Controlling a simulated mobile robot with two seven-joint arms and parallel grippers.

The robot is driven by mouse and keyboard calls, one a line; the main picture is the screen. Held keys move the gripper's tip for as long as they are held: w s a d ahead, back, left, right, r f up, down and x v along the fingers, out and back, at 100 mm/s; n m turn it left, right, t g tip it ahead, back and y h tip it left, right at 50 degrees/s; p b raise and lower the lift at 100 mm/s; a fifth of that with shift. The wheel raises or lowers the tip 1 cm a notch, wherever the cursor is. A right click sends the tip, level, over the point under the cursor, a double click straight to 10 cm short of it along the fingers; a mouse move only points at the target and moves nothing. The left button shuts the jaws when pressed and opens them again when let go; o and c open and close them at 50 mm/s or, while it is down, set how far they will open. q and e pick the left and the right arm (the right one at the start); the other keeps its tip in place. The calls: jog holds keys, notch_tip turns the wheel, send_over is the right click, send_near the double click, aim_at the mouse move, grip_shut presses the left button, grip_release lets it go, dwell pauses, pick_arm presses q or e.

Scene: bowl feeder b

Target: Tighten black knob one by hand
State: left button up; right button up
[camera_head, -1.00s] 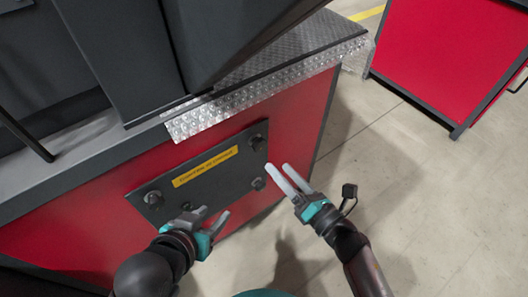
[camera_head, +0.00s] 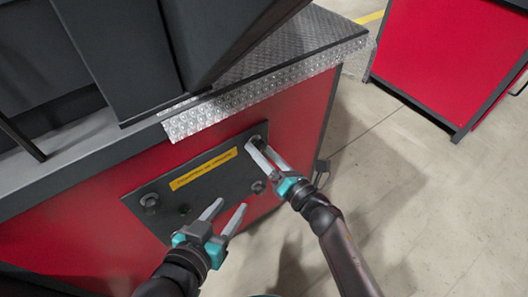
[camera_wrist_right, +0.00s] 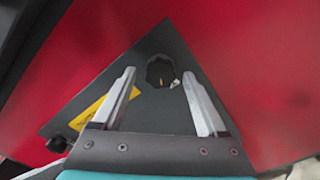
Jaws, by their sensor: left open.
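A dark panel (camera_head: 220,184) on the red cabinet front carries several black knobs. One sits at the upper right corner, partly hidden by my right gripper (camera_head: 257,147) in the head view. In the right wrist view this black knob (camera_wrist_right: 160,72) shows between and beyond the two fingertips, with a gap on each side. My right gripper is open. Other knobs are at the left corner (camera_head: 150,202), the lower left (camera_head: 184,209) and the lower right (camera_head: 258,187). None is marked as knob one. My left gripper (camera_head: 230,205) is open and empty, in front of the panel's lower part.
A yellow label (camera_head: 203,170) crosses the panel. A metal tread-plate ledge (camera_head: 260,93) overhangs the red cabinet (camera_head: 85,235) above the panel. A second red cabinet (camera_head: 440,60) stands at the upper right. The grey floor (camera_head: 420,200) at the right is clear.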

grip_shut()
dwell(0.4)
jog(key=shift+r+m+p, duration=0.15)
jog(key=shift+m+p, duration=0.45)
jog(key=shift+m, duration=0.6)
pick_arm(q)
jog(key=s+a+g+y+p, duration=0.35)
jog(key=s+a+g, duration=0.3)
jog(key=a, duration=0.25)
pick_arm(e)
jog(key=m, duration=0.7)
jog(key=shift+r, duration=0.1)
jog(key=shift+m, duration=0.6)
jog(key=shift+m+p, duration=0.55)
jog(key=shift+m, duration=0.65)
pick_arm(q)
jog(key=shift+n+g+y, duration=0.25)
jog(key=shift+n+g, duration=0.05)
jog(key=shift+g, duration=0.45)
jog(key=shift+s+d+p+x, duration=0.1)
jog(key=shift+s+p+x, duration=0.1)
jog(key=shift+x, duration=0.75)
jog(key=shift+s+d+p+x, duration=0.1)
jog(key=shift+s+p+x, duration=0.05)
jog(key=shift+x, duration=0.75)
jog(key=shift+s+p+x, duration=0.2)
jog(key=shift+x, duration=0.75)
pick_arm(e)
jog(key=shift+m, duration=1.8)
